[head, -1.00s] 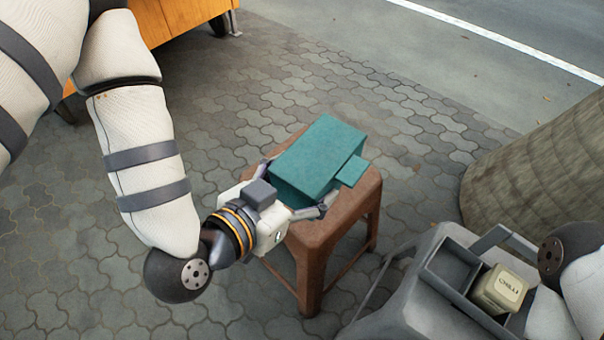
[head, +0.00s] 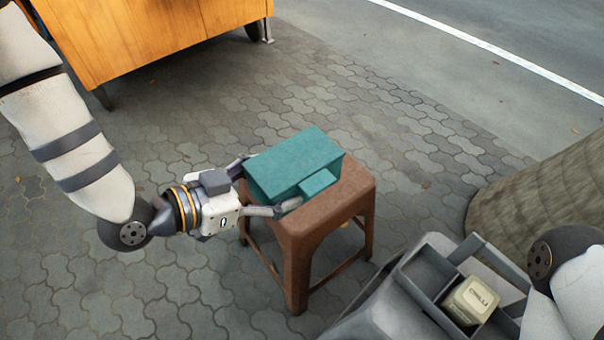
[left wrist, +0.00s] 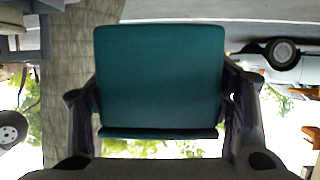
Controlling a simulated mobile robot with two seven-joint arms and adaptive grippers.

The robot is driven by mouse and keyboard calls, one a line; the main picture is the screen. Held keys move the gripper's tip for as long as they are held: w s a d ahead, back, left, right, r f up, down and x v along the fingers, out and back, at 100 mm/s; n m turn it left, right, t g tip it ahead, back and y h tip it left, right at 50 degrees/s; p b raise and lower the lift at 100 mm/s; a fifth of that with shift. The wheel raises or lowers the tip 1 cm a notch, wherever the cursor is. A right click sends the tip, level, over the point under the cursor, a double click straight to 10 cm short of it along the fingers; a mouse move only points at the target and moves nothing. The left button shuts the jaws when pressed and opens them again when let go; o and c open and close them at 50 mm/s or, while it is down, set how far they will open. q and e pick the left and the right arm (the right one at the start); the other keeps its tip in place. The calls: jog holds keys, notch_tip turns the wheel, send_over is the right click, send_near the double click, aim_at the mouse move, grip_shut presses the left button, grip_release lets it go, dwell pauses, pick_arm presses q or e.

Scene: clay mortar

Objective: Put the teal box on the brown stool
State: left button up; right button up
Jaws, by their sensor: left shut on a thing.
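The teal box (head: 290,165), with a small block on its near right side, is over the left and back part of the brown stool's seat (head: 335,205). I cannot tell whether its underside touches the seat. My left gripper (head: 266,187) comes in from the left and is shut on the box, one finger on each side. In the left wrist view the box (left wrist: 160,78) fills the space between the fingers (left wrist: 160,115). The back left of the seat is hidden by the box. My right gripper is not in view; only part of its arm shows at the right.
A grey tray (head: 432,271) at the lower right holds a pale box with lettering (head: 470,301). A thick trunk or column (head: 545,195) stands at the right. An orange wooden cabinet (head: 150,40) is at the back left. The paving left of the stool is clear.

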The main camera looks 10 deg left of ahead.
pick_arm(q)
jog(key=w+f+b, duration=0.1)
jog(key=w+f, duration=0.2)
jog(key=w, duration=0.1)
jog(key=w+f+b, duration=0.2)
jog(key=w+f, duration=0.1)
jog(key=w, duration=0.1)
jog(key=w+a+f+b, duration=0.1)
jog(key=w+f, duration=0.2)
jog(key=w, duration=0.1)
jog(key=shift+w+b, duration=0.3)
jog(key=shift+w, duration=0.1)
jog(key=f, duration=0.1)
jog(key=f+b, duration=0.1)
jog(key=f, duration=0.2)
jog(key=shift+w, duration=0.35)
jog(key=o, duration=1.5)
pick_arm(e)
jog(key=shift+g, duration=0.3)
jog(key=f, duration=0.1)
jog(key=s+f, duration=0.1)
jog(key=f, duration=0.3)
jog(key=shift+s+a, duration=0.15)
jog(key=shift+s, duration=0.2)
